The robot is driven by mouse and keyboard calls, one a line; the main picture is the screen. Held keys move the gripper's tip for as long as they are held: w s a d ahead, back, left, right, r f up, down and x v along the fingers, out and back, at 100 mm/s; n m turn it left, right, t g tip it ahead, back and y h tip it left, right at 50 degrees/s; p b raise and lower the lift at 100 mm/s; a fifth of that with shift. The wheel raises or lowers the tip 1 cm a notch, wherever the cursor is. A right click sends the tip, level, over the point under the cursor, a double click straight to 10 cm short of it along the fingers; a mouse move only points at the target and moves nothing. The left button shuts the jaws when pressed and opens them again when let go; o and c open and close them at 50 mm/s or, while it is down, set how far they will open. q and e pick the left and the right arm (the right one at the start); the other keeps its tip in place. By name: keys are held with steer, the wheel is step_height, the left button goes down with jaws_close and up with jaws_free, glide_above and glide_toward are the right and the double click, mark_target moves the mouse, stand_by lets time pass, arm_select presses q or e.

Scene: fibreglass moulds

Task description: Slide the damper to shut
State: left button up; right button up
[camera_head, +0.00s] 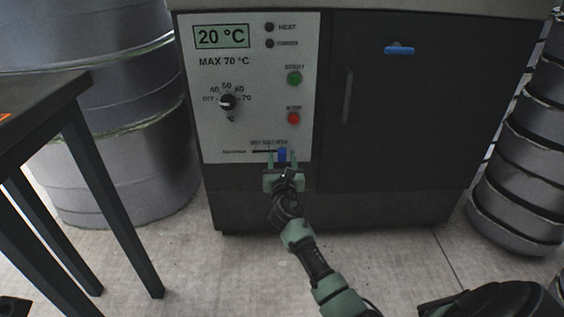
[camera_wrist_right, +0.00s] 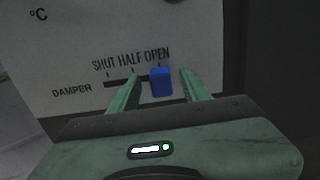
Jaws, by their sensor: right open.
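The damper slider is a blue knob (camera_head: 282,154) on a short dark slot low on the white control panel; it also shows in the right wrist view (camera_wrist_right: 161,82). The knob sits at the right end of the slot, under the word OPEN; SHUT is at the left end. My right gripper (camera_head: 282,160) is open in front of the panel. In the right wrist view its two green fingers (camera_wrist_right: 160,88) stand on either side of the knob, with a gap on each side. Whether the tips touch the panel I cannot tell. My left gripper is not in view.
The panel (camera_head: 260,90) has a dial (camera_head: 228,102), a green button (camera_head: 294,78), a red button (camera_head: 293,118) and a 20 °C display (camera_head: 221,36). A dark cabinet door (camera_head: 410,120) is to the right. A dark table (camera_head: 40,90) and grey drum (camera_head: 130,110) stand left.

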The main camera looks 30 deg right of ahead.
jaws_close()
stand_by(1.4)
